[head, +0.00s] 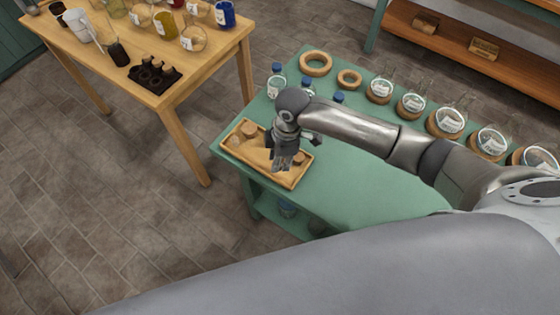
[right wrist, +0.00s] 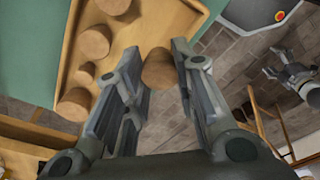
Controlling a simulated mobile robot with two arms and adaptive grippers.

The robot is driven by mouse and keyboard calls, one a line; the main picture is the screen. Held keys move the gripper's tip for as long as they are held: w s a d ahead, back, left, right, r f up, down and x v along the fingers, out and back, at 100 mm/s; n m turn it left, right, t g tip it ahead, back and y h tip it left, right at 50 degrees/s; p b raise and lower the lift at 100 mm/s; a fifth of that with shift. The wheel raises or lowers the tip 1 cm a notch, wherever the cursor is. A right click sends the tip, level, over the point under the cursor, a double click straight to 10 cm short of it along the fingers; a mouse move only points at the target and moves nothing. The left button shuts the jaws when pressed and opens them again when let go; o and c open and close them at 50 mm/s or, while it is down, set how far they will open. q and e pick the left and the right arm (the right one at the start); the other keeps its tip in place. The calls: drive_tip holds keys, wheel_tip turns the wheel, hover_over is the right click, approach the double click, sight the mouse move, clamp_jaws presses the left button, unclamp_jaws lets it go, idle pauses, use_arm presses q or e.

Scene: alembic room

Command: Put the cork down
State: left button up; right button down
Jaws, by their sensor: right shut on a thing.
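My right gripper (head: 284,160) is over the wooden tray (head: 232,155) on the green table, pointing down. In the right wrist view its fingers (right wrist: 160,85) are closed on a cork (right wrist: 158,68), a short brown cylinder. The held cork appears near the tray's rim (right wrist: 195,10); its height above the tray is unclear. Several other corks of different sizes lie in the tray, including one in the head view (head: 249,129) and a small one in the wrist view (right wrist: 86,73). What looks like my left gripper (right wrist: 297,80) shows at the right of the wrist view, too small to read.
Cork rings (head: 316,63) and round-bottomed flasks (head: 450,122) on rings line the green table's (head: 360,195) far side. Blue-capped bottles (head: 276,84) stand behind the tray. A wooden table (head: 215,60) with coloured jars is at the upper left. The green table's near part is clear.

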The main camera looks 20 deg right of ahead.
drive_tip(key=shift+w+d+f, duration=0.1)
drive_tip(key=shift+w+f, duration=0.25)
drive_tip(key=shift+f, duration=1.6)
drive_tip(key=shift+f, duration=0.15)
drive_tip(key=c, duration=1.2)
unclamp_jaws()
drive_tip(key=r, duration=0.4)
drive_tip(key=d+r, duration=0.1)
drive_tip(key=r, duration=0.3)
drive_tip(key=r+b, duration=0.1)
drive_tip(key=r, duration=0.3)
drive_tip(key=shift+s+d+r, duration=0.1)
drive_tip(key=shift+d+r, duration=0.05)
drive_tip(key=shift+d, duration=0.05)
